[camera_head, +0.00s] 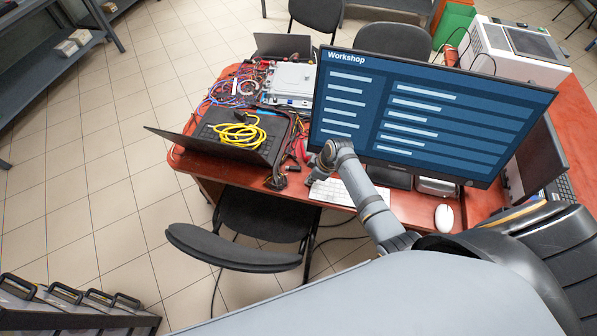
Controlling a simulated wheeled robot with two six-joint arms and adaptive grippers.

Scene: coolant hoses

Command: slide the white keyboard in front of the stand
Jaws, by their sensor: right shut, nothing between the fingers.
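The white keyboard (336,192) lies on the red desk near its front edge, below the lower left part of the monitor. My right arm crosses in front of it and hides its middle. My right gripper (312,177) is shut and empty at the keyboard's left end; I cannot tell whether it touches the keyboard. A dark flat piece (390,177), which looks like the stand's base, shows under the monitor, right of my forearm. The screen hides the rest of the stand. My left gripper is out of view.
The large monitor (420,110) rises close behind my right arm. A white mouse (444,217) lies right of the keyboard. An open laptop (215,143) with a yellow cable (238,134) on it stands to the left. A black chair (262,225) is at the desk's front.

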